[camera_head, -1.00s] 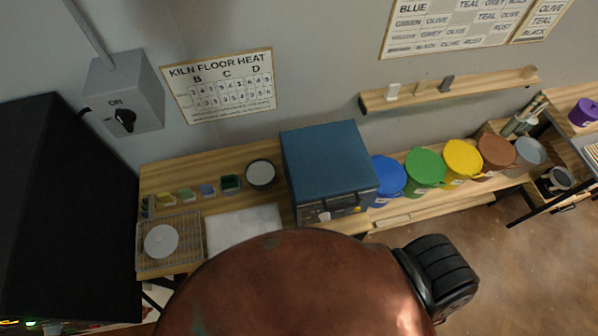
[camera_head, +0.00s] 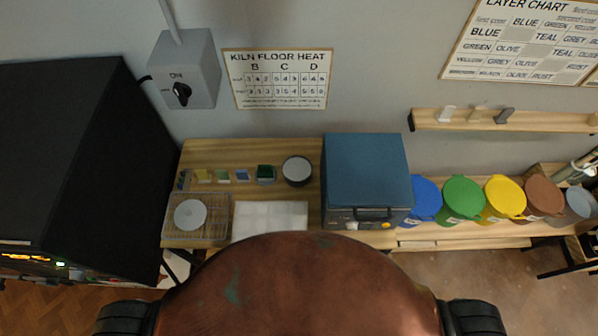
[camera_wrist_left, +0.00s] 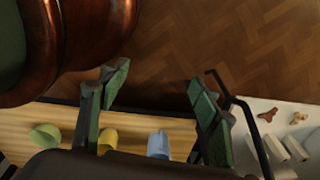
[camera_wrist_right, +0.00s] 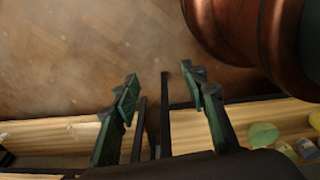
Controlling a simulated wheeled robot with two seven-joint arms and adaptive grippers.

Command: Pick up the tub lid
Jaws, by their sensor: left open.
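Several tubs stand in a row at the right in the head view: blue (camera_head: 425,200), green (camera_head: 463,200), yellow (camera_head: 504,197), brown (camera_head: 543,197) and grey (camera_head: 580,203). Their tops look like coloured lids; I cannot tell which lid is meant. A round white disc (camera_head: 190,214) lies on a wire rack at the left; I cannot tell whether it is a lid. My left gripper (camera_wrist_left: 155,90) is open and empty in the left wrist view. My right gripper (camera_wrist_right: 165,95) is open and empty in the right wrist view. Neither gripper shows in the head view.
A dark-rimmed round container (camera_head: 297,171) sits on the bench beside small coloured pieces. A large black cabinet (camera_head: 70,170) is at the left. A wall shelf (camera_head: 470,122) hangs above the tubs.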

